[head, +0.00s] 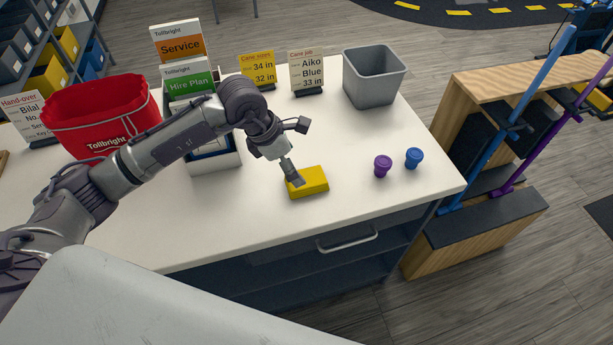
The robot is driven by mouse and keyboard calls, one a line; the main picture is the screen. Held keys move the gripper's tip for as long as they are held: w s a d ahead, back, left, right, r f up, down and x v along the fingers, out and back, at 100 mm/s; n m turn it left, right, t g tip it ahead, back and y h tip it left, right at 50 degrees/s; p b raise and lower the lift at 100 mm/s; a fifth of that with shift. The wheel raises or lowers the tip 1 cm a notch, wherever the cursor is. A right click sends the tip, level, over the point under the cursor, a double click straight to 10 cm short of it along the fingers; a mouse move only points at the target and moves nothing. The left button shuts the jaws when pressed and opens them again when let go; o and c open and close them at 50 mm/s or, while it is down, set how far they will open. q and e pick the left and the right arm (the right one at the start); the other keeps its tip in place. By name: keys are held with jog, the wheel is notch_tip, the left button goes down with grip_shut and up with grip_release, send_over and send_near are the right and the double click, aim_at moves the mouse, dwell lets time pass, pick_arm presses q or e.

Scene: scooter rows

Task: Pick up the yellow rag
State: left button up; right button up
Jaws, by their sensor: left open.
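The yellow rag (314,184) lies as a folded block on the white tabletop, near the middle of the head view. My left gripper (300,153) is open, its two fingers spread wide and nothing held between them. Its nearer finger overlaps the rag's left end in the picture; I cannot tell whether it touches the rag or hovers above it. The other finger points right, up and clear of the rag. My right gripper is not in view.
A purple cap (382,166) and a blue cap (414,158) stand right of the rag. A grey bin (374,76), sign cards (258,70) and a red bucket (99,115) stand farther back. The tabletop is clear in front of the rag.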

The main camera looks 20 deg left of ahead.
aim_at(305, 178)
pick_arm(q)
jog(key=shift+w+d+f, duration=0.15)
jog(key=shift+w+f, duration=0.15)
jog(key=shift+f, duration=0.2)
jog(key=shift+w+d+f, duration=0.15)
jog(key=shift+w+f, duration=0.15)
jog(key=shift+f, duration=0.2)
jog(key=f+p, duration=0.1)
jog(key=d+f+p, duration=0.1)
jog(key=shift+p, duration=0.3)
jog(key=shift+x, duration=1.55)
jog(key=shift+a, duration=0.15)
jog(key=shift+f, duration=0.2)
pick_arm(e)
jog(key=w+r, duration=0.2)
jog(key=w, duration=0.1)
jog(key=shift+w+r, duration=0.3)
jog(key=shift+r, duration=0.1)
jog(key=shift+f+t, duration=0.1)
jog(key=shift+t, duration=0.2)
